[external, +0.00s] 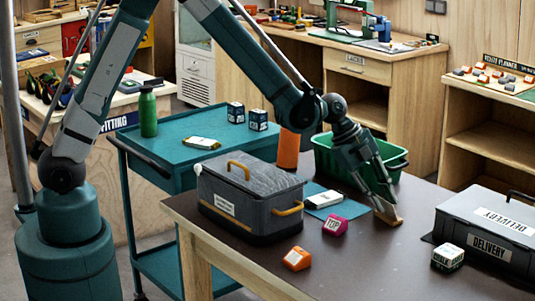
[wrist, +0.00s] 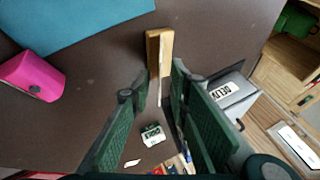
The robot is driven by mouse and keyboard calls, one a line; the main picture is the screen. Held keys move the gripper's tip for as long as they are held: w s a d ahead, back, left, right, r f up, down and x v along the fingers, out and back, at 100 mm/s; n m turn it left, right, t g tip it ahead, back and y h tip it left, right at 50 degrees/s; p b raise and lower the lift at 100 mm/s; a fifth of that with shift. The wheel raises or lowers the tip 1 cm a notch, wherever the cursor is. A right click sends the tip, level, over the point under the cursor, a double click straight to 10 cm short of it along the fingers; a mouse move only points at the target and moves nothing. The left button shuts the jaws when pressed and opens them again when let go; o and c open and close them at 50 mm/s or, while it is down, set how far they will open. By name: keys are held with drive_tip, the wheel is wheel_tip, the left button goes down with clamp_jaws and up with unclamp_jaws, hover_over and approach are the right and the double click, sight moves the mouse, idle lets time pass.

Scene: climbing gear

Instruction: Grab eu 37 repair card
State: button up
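No label reading EU 37 is legible, so I cannot tell which thing is the repair card. My gripper (external: 384,203) points down over the dark table. Its fingers stand apart at a small tan wooden piece (external: 392,216). In the wrist view this piece (wrist: 159,50) lies at and between the fingertips (wrist: 160,75), and I cannot see a clear grip on it. A pale side of the piece shows, but no writing can be read.
A pink block (external: 335,225), an orange block (external: 297,258) and a chalk cube (external: 448,257) sit on the table. A grey lidded box (external: 240,210) stands left, a green bin (external: 335,163) behind, and a delivery case (external: 490,228) right. The front middle is clear.

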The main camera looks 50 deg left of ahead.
drive_tip(key=shift+x, duration=0.75)
clamp_jaws()
